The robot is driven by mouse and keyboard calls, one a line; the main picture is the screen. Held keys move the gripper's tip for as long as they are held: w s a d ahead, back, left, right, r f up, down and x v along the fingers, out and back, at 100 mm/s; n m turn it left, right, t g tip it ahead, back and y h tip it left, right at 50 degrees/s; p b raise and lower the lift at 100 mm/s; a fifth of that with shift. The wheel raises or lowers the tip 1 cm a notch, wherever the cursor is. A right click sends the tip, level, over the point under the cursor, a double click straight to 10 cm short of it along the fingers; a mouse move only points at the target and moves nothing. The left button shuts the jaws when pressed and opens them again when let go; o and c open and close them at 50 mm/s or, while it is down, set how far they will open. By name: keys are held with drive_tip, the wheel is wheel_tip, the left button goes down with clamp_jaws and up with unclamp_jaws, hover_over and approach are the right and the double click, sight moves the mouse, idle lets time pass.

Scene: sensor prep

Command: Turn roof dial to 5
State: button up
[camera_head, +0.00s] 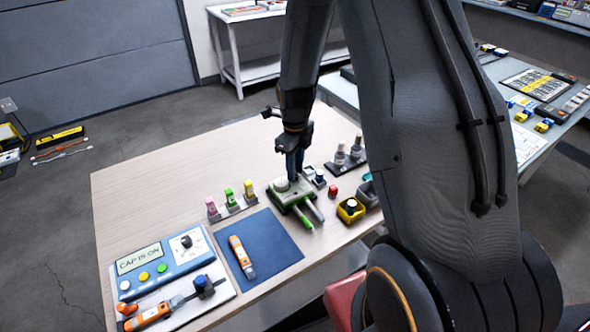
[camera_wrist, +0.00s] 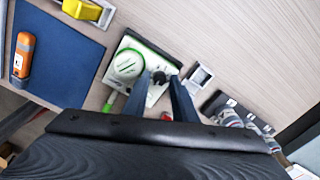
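A white and green device (camera_head: 289,195) lies on the wooden table below my gripper (camera_head: 292,174). In the wrist view the device (camera_wrist: 127,84) shows a large round white disc with a green ring (camera_wrist: 127,63) and a small black knob (camera_wrist: 158,77) beside it. My gripper (camera_wrist: 161,78) points down at the device with its two fingers apart, one on each side of the black knob. I cannot tell whether the fingers touch the knob. No dial numbers are readable. A blue and white panel (camera_head: 160,263) reads "CAP IS ON" and has its own black knob (camera_head: 186,241).
A blue mat (camera_head: 270,240) with an orange tool (camera_head: 242,257) lies left of the device. Small coloured bottles (camera_head: 230,199) stand behind the mat. A yellow container (camera_head: 350,209), a red cap (camera_head: 333,191) and a dark rack (camera_head: 345,160) are close on the right. The table's back left is clear.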

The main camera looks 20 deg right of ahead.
wheel_tip(320, 180, up, 7)
drive_tip(key=shift+r+b, duration=0.2)
drive_tip(key=shift+b, duration=0.55)
drive_tip(key=s+a+r+n, duration=0.2)
drive_tip(key=s+n, duration=0.7)
drive_tip(key=n, duration=0.5)
drive_tip(key=s+a+r+n+t, duration=0.1)
drive_tip(key=s+a+r+n, duration=0.2)
drive_tip(key=s+n, duration=0.6)
drive_tip(key=shift+r+n, duration=0.75)
drive_tip(key=shift+n, duration=2.15)
